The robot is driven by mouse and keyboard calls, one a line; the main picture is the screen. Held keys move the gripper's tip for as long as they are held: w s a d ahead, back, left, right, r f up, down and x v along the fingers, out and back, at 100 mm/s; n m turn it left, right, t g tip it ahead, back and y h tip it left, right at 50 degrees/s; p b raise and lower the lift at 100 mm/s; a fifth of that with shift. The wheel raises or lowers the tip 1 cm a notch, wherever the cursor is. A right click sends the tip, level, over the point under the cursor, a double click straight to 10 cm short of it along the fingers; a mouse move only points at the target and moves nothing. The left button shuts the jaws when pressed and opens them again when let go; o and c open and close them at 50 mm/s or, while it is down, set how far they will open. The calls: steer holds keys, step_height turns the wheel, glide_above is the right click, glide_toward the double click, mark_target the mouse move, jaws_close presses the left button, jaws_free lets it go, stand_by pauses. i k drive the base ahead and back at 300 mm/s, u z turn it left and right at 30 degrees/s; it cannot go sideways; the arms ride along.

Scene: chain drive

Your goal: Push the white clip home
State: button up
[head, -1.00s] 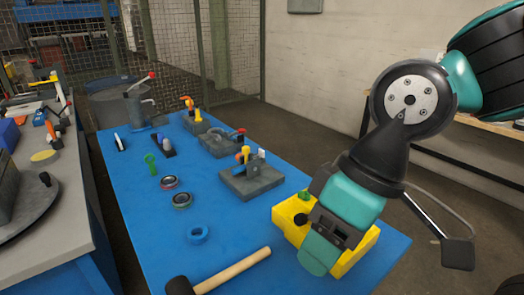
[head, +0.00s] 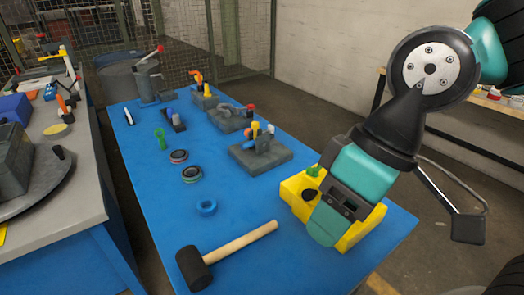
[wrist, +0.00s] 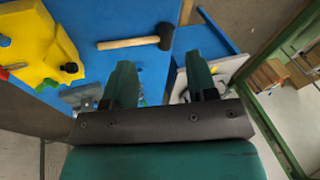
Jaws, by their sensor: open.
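I cannot pick out the white clip with certainty. A small white upright piece (head: 128,117) stands near the far left edge of the blue table. A grey fixture block (head: 246,160) at the table's middle right carries small orange, yellow and blue parts. My gripper (wrist: 162,82) is open, with its two green fingers apart and nothing between them in the wrist view. In the head view my gripper (head: 328,222) hangs in front of the yellow block (head: 290,187), hiding part of it. The yellow block also shows in the wrist view (wrist: 40,45). I cannot tell whether they touch.
A black-headed mallet (head: 240,240) lies near the table's front; it shows in the wrist view (wrist: 135,43). A blue ring (head: 206,208) and two dark rings lie left of centre. More fixtures stand at the far end. A grey bench (head: 80,205) stands left across a gap.

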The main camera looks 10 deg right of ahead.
mark_target(271, 129)
steer(key=k, duration=1.05)
steer(key=z, duration=0.95)
steer(key=i, duration=1.55)
steer(key=u, duration=1.05)
steer(key=i, duration=0.55)
steer(key=u, duration=0.65)
